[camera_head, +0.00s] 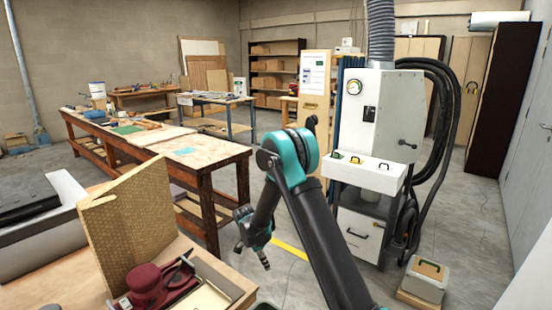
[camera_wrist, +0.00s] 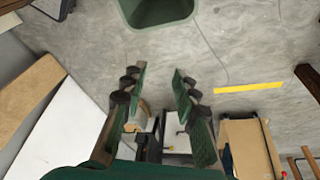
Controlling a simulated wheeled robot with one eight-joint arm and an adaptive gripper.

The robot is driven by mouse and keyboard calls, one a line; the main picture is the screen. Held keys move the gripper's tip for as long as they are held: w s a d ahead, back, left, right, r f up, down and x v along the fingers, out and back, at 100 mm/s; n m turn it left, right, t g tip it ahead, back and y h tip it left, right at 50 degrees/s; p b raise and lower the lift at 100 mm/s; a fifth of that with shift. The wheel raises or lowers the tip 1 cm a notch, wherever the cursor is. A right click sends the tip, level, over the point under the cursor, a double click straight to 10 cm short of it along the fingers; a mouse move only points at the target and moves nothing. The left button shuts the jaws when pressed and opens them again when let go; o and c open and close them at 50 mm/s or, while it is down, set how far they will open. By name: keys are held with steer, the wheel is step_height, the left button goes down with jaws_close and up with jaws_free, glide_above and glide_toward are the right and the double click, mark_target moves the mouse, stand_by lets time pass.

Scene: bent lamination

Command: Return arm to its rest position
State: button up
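My gripper (camera_head: 252,257) hangs from my bent arm near the middle of the head view, pointing down, beside the near workbench. In the wrist view my gripper (camera_wrist: 160,82) has its two fingers spread apart. No object is clasped between them; grey floor and blurred things farther below show through the gap. My arm is raised at the elbow in front of the white machine, with its forearm sloping down to the left.
A near bench at lower left holds a tan upright panel (camera_head: 125,222) and an open box with a dark red tool (camera_head: 147,286). A long wooden workbench (camera_head: 208,166) stands behind. A white machine (camera_head: 369,108) with hoses is right. A green bin (camera_wrist: 157,10) stands on the floor.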

steer(key=s+d+r+n+t+y, duration=0.1)
steer(key=s+d+r+n, duration=0.2)
steer(key=s+d+r, duration=0.4)
steer(key=s+d+r+n+y, duration=0.1)
steer(key=s+d+r+n, duration=0.3)
steer(key=d+r, duration=0.5)
steer(key=s+d+n+t, duration=0.1)
steer(key=s+d+n, duration=0.2)
steer(key=s, duration=0.6)
steer(key=s+d+r+n+t+y, duration=0.1)
steer(key=s+d+n, duration=0.2)
steer(key=s, duration=0.6)
steer(key=shift+d, duration=1.05)
steer(key=shift+w+r, duration=0.1)
